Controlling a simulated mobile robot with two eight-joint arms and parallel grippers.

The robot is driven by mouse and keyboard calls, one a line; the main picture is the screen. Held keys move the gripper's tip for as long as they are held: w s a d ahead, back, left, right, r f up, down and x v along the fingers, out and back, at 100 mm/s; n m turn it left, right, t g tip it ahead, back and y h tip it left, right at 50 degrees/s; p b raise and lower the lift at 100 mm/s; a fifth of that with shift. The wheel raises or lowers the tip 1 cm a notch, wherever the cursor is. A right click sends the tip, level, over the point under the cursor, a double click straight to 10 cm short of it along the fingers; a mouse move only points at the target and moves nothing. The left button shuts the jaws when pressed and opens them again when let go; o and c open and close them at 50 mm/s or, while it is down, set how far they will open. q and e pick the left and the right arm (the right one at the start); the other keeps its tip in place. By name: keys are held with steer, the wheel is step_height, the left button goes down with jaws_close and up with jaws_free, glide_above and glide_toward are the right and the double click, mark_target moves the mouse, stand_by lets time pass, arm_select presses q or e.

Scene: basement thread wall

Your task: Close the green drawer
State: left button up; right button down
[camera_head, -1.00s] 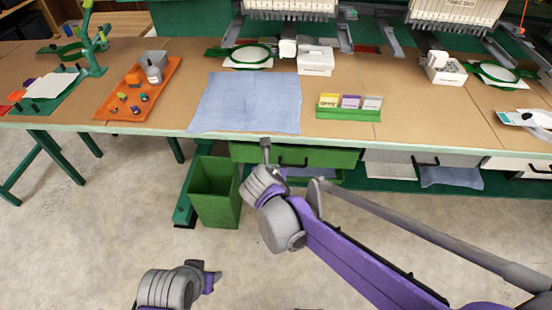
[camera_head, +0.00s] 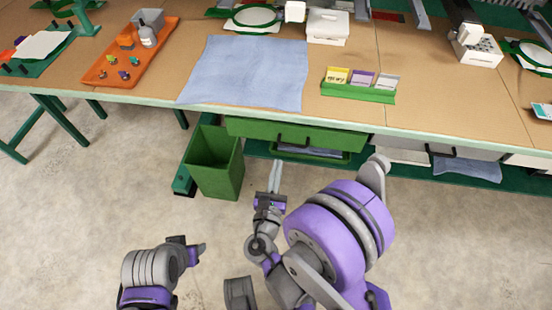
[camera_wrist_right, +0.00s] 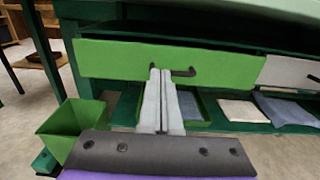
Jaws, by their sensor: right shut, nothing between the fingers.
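The green drawer (camera_head: 335,141) is under the tabletop, below the blue cloth. Its green front with a dark handle also shows in the right wrist view (camera_wrist_right: 115,62), with a dark gap above its top edge. The front seems to stand out a little from the grey drawer beside it. My right gripper (camera_head: 277,166) is shut and empty, pointing at the drawer front. In the wrist view its fingertips (camera_wrist_right: 160,73) overlap the front near the handle; I cannot tell whether they touch. My left gripper (camera_head: 195,251) is low at the left; its fingers are unclear.
A green bin (camera_head: 216,170) stands left of the drawer. The grey drawer (camera_head: 425,147) is to the right. Below is a green shelf with a tray (camera_head: 335,158) and folded cloth (camera_head: 466,168). The tabletop's front edge (camera_head: 200,107) overhangs. The floor in front is open.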

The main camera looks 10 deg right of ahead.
mark_target(285, 127)
steer(key=b+x, duration=0.1)
steer(key=x, duration=1)
steer(key=shift+f, duration=0.1)
steer(key=shift+w+d, duration=0.15)
steer(key=shift+w, duration=0.2)
steer(key=x, duration=0.4)
steer(key=shift+w+d, duration=0.1)
steer(key=shift+w, duration=0.2)
steer(key=shift+w, duration=0.1)
